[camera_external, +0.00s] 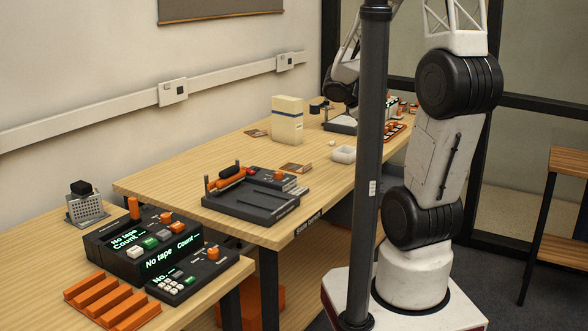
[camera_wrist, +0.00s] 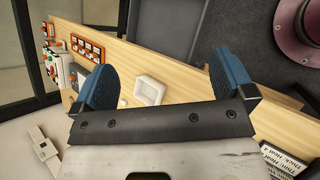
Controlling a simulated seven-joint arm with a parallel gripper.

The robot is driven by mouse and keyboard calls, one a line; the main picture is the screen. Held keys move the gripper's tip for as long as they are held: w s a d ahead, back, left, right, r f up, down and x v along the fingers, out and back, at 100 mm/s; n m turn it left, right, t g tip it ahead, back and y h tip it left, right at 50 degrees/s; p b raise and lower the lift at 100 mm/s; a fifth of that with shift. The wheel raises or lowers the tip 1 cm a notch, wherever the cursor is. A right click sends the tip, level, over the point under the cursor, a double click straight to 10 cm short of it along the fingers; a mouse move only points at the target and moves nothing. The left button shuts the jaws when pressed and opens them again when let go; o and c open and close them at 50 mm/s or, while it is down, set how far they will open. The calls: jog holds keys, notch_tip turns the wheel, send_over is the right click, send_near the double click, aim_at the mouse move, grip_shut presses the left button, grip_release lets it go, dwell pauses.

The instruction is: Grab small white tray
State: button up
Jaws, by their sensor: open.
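A small white tray (camera_external: 343,154) lies on the wooden table near its right edge in the external view, close to the dark column. It also shows in the wrist view as a white tray (camera_wrist: 150,90) with a raised rim, between and beyond my fingers. My gripper (camera_wrist: 160,85) is open, with its two blue fingers spread wide apart. The tray is well below the fingers and not touched by them. In the external view my gripper is hidden; only parts of my arm show.
A cream archival box (camera_external: 287,120) stands behind the tray. A dark machine (camera_external: 250,195) with orange parts sits at the table's near end. An orange rack (camera_wrist: 86,47) and several small jars (camera_wrist: 52,62) are on the table. Bare wood surrounds the tray.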

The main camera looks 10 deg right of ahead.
jog(key=w+a+f+n+t+h, duration=0.2)
jog(key=w+a+f+n+t, duration=0.1)
jog(key=w+f+n, duration=0.5)
jog(key=n+t, duration=0.4)
jog(key=n, duration=0.2)
send_near(343, 151)
jog(key=shift+y, duration=0.4)
jog(key=s, duration=0.1)
jog(key=s+r, duration=0.1)
jog(key=s, duration=0.3)
jog(key=shift+a+r, duration=0.15)
jog(key=shift+r, duration=0.15)
jog(key=shift+x, duration=1.25)
jog(key=shift+x, duration=2.6)
jog(key=shift+r, duration=0.1)
jog(key=c, duration=0.8)
jog(key=shift+r, duration=0.15)
